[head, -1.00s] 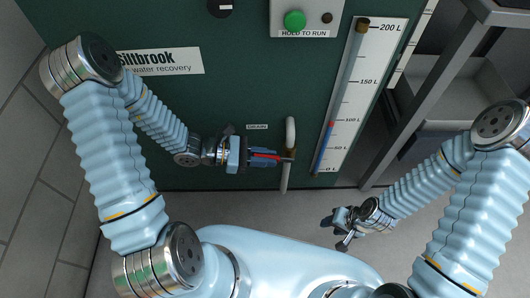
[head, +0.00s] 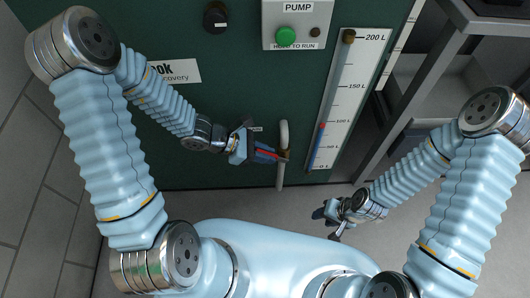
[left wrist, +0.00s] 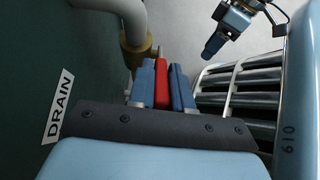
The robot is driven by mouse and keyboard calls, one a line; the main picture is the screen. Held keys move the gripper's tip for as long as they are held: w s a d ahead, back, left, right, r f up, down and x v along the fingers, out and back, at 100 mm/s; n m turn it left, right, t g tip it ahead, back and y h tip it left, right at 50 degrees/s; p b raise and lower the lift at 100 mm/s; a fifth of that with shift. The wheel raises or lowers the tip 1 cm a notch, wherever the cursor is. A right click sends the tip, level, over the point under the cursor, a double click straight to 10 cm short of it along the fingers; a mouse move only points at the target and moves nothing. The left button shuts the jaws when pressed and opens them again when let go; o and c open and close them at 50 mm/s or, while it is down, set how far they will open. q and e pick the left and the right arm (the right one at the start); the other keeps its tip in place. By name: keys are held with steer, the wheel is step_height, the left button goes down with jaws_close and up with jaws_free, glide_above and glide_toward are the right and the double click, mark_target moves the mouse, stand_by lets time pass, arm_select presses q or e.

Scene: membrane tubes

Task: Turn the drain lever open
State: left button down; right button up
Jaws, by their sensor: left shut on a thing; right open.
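The red drain lever (head: 265,150) sits on the white drain pipe (head: 282,140) low on the dark green panel. My left gripper (head: 268,153) is shut on the lever. In the left wrist view the red lever (left wrist: 162,85) lies between the two blue fingers, with the brass valve body (left wrist: 138,52) just beyond. The DRAIN label (left wrist: 59,106) shows at the left of that view and is mostly hidden in the head view. My right gripper (head: 330,218) is open and empty, away from the panel at the lower right.
A level gauge (head: 346,100) marked up to 200 L stands right of the pipe. A pump box with a green button (head: 286,36) and a black knob (head: 215,17) are above. A metal rack (head: 420,80) stands at the right. Floor below the panel is clear.

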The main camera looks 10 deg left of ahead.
arm_select(q)
steer(key=c, duration=1.1)
jaws_free()
steer(key=shift+p+v, duration=1.5)
steer(key=shift+v, duration=5.45)
